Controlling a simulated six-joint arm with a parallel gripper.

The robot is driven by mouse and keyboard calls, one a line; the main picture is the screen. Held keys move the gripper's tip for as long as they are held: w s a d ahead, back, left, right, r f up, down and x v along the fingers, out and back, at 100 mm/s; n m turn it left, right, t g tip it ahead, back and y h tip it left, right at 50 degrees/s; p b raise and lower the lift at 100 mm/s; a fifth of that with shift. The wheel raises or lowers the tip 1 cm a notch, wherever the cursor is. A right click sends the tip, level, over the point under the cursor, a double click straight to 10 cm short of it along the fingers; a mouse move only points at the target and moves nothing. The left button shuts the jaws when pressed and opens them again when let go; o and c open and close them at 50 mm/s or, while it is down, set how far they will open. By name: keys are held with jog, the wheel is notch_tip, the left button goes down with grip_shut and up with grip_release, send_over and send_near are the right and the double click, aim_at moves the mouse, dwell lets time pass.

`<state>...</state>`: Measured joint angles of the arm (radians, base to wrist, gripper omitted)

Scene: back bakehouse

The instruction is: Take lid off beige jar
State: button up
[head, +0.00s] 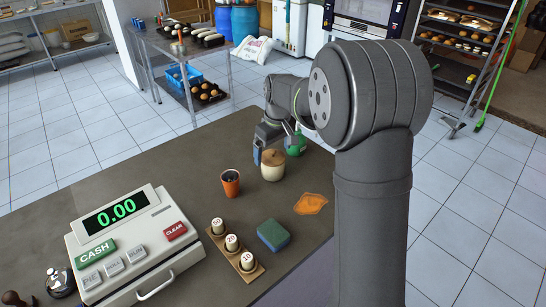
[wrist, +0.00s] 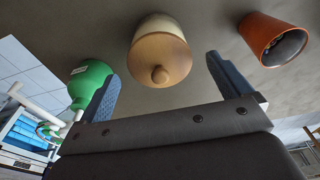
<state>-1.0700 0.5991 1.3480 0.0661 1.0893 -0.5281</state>
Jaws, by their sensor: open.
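The beige jar (head: 272,171) stands upright on the dark counter, with a brown knobbed lid (head: 273,158) on top. In the wrist view the jar (wrist: 158,24) shows beyond my fingers, its lid (wrist: 159,61) and round knob toward me. My gripper (head: 273,148) is at the jar's far side in the head view, close to the lid. In the wrist view my gripper (wrist: 160,85) is open, its two blue-padded fingers apart with nothing between them. The lid lies ahead of the gap; I cannot tell the exact distance.
An orange cup (head: 230,183) stands left of the jar. A green bottle (head: 296,143) stands close behind it to the right. An orange cloth (head: 311,204), a green-blue sponge (head: 273,235), a wooden rack of pegs (head: 232,243) and a cash register (head: 131,238) are nearer. The counter between is clear.

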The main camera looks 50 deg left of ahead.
jog(key=shift+f, duration=0.2)
jog(key=c, duration=1)
jog(key=shift+c, duration=0.2)
jog(key=shift+r, duration=0.1)
